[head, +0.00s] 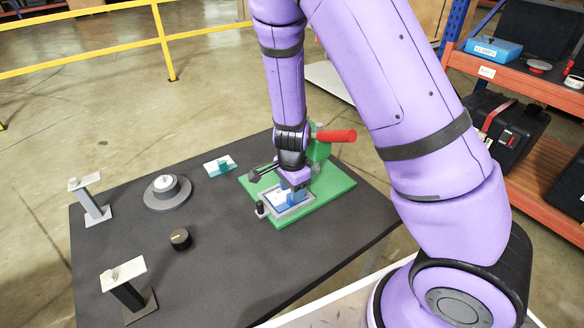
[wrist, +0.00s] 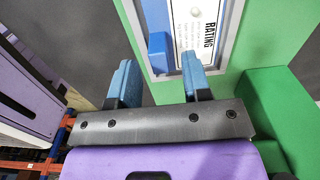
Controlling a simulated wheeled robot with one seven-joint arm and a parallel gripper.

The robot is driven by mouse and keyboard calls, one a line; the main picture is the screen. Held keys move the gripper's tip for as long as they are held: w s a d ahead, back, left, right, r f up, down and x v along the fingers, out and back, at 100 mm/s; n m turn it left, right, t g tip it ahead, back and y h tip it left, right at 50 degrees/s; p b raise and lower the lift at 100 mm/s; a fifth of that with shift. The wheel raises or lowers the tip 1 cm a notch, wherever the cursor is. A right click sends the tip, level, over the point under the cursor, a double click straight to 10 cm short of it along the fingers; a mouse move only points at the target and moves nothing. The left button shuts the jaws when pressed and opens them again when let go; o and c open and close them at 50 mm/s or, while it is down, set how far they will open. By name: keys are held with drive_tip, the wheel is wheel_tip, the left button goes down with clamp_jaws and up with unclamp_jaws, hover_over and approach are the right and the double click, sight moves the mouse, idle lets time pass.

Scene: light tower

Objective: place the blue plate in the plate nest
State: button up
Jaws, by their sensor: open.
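The blue plate (head: 281,199) has a white face and a raised blue block; it lies within the grey frame of the plate nest (head: 297,213) on the green base. In the wrist view the plate (wrist: 208,30) shows "RATING" lettering and its blue block (wrist: 158,52), inside the grey nest border (wrist: 232,30). I cannot tell if it is fully seated. My gripper (head: 292,187) is just above the plate. In the wrist view my gripper (wrist: 159,82) is open, with the blue block between the fingertips in the picture and no visible contact.
A green clamp with a red handle (head: 336,136) stands close behind my gripper. A teal plate (head: 221,166), a round grey stand (head: 167,192), a black knob (head: 181,239) and two posts (head: 92,202) (head: 124,283) are on the dark table (head: 225,260). The front middle is clear.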

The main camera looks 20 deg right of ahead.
drive_tip(key=s+r+n+y, duration=0.2)
drive_tip(key=s+r+n, duration=0.15)
drive_tip(key=r, duration=1.55)
drive_tip(key=s+d+r+n+t+h, duration=0.1)
drive_tip(key=s+d+r+n+t, duration=0.1)
drive_tip(key=s+r+n, duration=0.4)
drive_tip(key=s+d+r+n+t+h, duration=0.1)
drive_tip(key=s+d+r+n+t, duration=0.2)
drive_tip(key=s+r, duration=0.8)
drive_tip(key=d+r+n, duration=0.1)
drive_tip(key=d+n, duration=0.1)
drive_tip(key=n, duration=0.1)
drive_tip(key=shift+s+r, duration=0.3)
drive_tip(key=shift+r, duration=0.05)
